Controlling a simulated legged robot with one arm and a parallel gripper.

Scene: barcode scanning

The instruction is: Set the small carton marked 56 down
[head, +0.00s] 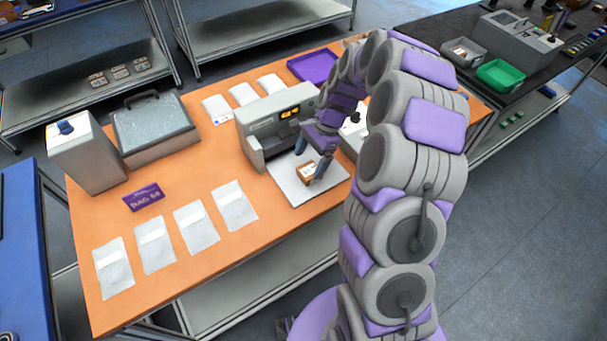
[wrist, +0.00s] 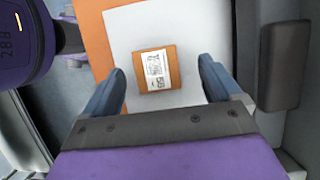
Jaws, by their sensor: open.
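The small carton (wrist: 157,70) is brown with a white label marked 56. It lies label up on a white flat plate (wrist: 130,25) in the wrist view. In the head view the carton (head: 307,171) sits on the same plate (head: 297,196) in front of the grey machine. My gripper (wrist: 161,84) is open, with one finger on each side of the carton. There is a clear gap between each finger and the carton in the wrist view. In the head view my gripper (head: 311,166) is right at the carton and partly covers it.
The grey scanner machine (head: 277,122) stands directly behind the plate. White bags (head: 196,226) lie in a row at the table's front left, near a purple sign (head: 144,197). A purple tray (head: 314,66) is at the back. The orange table (head: 262,228) is bare in front of the plate.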

